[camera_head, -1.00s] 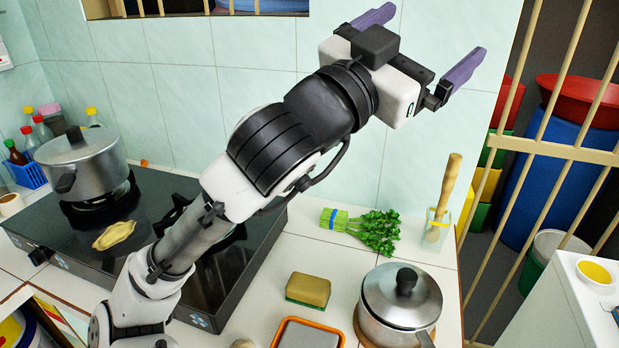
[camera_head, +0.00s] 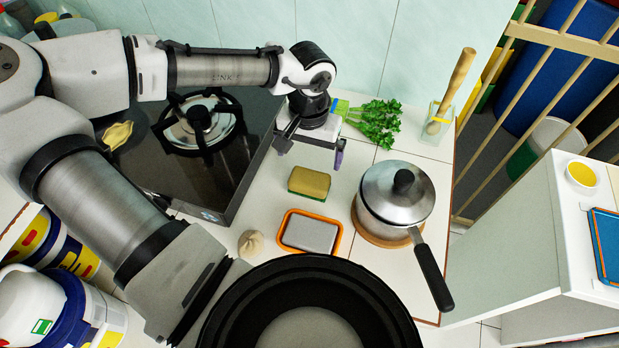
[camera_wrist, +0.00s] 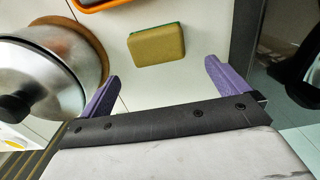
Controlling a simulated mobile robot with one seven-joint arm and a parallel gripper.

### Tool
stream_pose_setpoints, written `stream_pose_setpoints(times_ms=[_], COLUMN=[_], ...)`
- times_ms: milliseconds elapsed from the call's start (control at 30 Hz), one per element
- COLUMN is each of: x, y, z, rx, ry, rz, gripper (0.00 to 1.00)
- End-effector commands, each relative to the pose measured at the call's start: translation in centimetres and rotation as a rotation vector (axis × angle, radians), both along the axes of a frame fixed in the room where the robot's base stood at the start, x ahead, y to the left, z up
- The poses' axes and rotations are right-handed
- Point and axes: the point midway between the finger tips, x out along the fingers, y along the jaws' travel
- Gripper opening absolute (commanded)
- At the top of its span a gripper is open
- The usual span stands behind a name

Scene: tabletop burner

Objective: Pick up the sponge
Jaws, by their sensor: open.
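The sponge (camera_head: 309,184) is a yellow-tan block with a green underside. It lies flat on the white tiled counter between the stove and the lidded saucepan. In the wrist view the sponge (camera_wrist: 157,46) lies ahead of the fingertips, roughly between their lines and apart from both. My gripper (camera_head: 309,158) hangs above the counter just behind the sponge in the head view, pointing down. Its two purple fingers are spread wide with nothing between them, as the wrist view also shows (camera_wrist: 160,72).
A lidded saucepan (camera_head: 394,205) stands right of the sponge on a wooden trivet. An orange-rimmed tray (camera_head: 284,228) lies in front, beside a small beige bulb (camera_head: 250,243). The black stove (camera_head: 160,165) is at left. Green herbs (camera_head: 378,122) lie behind.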

Motion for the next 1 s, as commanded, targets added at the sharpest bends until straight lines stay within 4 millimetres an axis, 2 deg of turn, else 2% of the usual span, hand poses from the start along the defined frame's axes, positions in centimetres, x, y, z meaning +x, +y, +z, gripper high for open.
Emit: stream_pose_setpoints(times_ms=[100, 433, 700, 1000], x=[0.0, 0.0, 0.2, 0.2], y=[-0.1, -0.2, -0.5, -0.5], z=[-2.0, -4.4, -7.9, -8.6], rx=[-0.001, 0.000, -0.002, -0.003], ry=[0.001, -0.001, -0.002, -0.002], rz=[-0.002, -0.004, -0.004, -0.004], gripper=[1.00, 1.00, 1.00, 1.00])
